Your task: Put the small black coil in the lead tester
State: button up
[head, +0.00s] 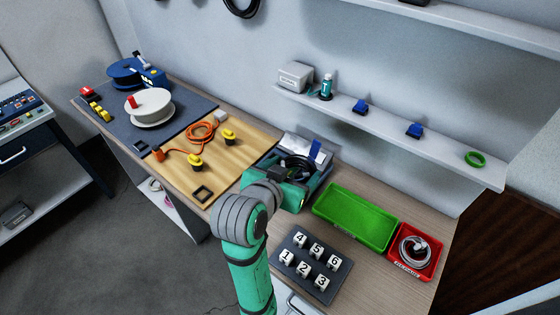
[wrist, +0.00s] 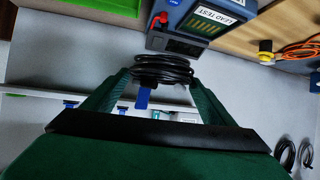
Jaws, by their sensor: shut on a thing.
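A small black coil (wrist: 163,70) with a blue tag is held between the tips of my gripper (wrist: 160,75) in the wrist view. In the head view my gripper (head: 297,172) also has the black coil (head: 299,162) between its fingers, the blue tag sticking out toward the wall. The lead tester (wrist: 212,24) is a blue-grey box with a white LEAD TEST label, a red knob and a dark grey part at its edge. In the wrist view it lies just beyond the coil; touching cannot be told. In the head view my gripper largely covers the tester's area.
An empty green tray (head: 355,218) and a red bin (head: 415,252) with a grey coil stand to the right. A numbered block rack (head: 311,265) is in front. A wooden board (head: 232,162) with an orange cable lies left. A wall shelf (head: 400,140) is behind.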

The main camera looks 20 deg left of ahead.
jog(key=w+a+f, duration=0.2)
jog(key=w, duration=0.1)
jog(key=w+a+f, duration=0.5)
jog(key=w+f, duration=0.1)
jog(key=w, duration=0.1)
jog(key=shift+a+f, duration=0.2)
jog(key=shift+a, duration=0.2)
jog(key=shift+w+a+f, duration=0.3)
jog(key=shift+a+f, duration=0.1)
jog(key=shift+f, duration=0.2)
jog(key=shift+w+f, duration=0.15)
jog(key=shift+f, duration=1.5)
jog(key=shift+f, duration=0.15)
jog(key=o, duration=1.2)
